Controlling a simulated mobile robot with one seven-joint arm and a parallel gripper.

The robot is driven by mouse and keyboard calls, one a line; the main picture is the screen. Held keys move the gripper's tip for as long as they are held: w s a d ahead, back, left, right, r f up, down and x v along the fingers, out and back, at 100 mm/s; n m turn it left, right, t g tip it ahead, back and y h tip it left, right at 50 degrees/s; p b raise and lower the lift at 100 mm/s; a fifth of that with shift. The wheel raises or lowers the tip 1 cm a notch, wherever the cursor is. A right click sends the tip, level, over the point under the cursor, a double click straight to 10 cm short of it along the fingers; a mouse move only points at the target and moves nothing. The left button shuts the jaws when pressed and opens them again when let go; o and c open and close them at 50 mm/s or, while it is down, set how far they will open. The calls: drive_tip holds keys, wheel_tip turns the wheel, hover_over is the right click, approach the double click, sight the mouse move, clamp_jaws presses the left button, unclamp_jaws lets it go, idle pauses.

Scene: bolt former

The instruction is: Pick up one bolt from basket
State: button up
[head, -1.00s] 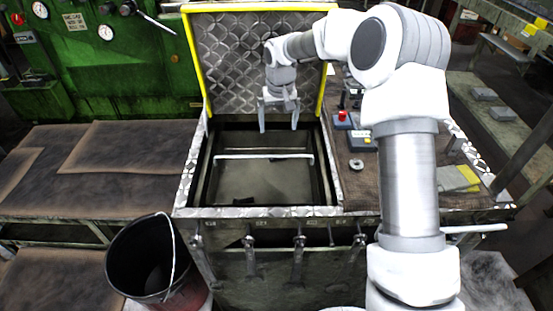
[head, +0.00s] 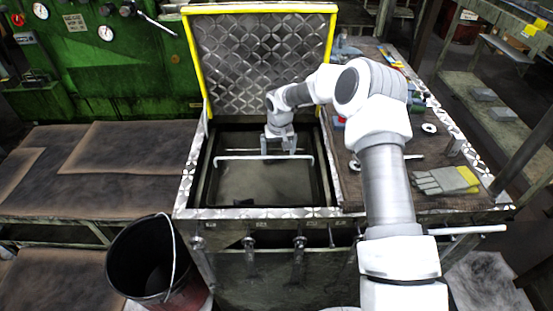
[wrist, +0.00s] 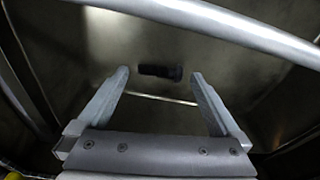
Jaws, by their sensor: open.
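A dark bolt (wrist: 160,72) lies on the floor of the metal basket (wrist: 220,75) in the wrist view. It lies sideways, just beyond and between the tips of my gripper (wrist: 158,75). My gripper is open and nothing is between its fingers. In the head view my gripper (head: 279,147) reaches down into the open bin at the far side of the basket's light handle bar (head: 250,158). The bolt under it is hidden there.
The bin's raised lid (head: 262,65) with yellow edges stands close behind my gripper. The bin walls surround it. A bench on the right holds gloves (head: 445,180) and metal rings.

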drive_tip(key=shift+w+f, duration=0.1)
drive_tip(key=shift+f, duration=0.5)
drive_tip(key=c, duration=1.3)
drive_tip(key=shift+r, duration=0.15)
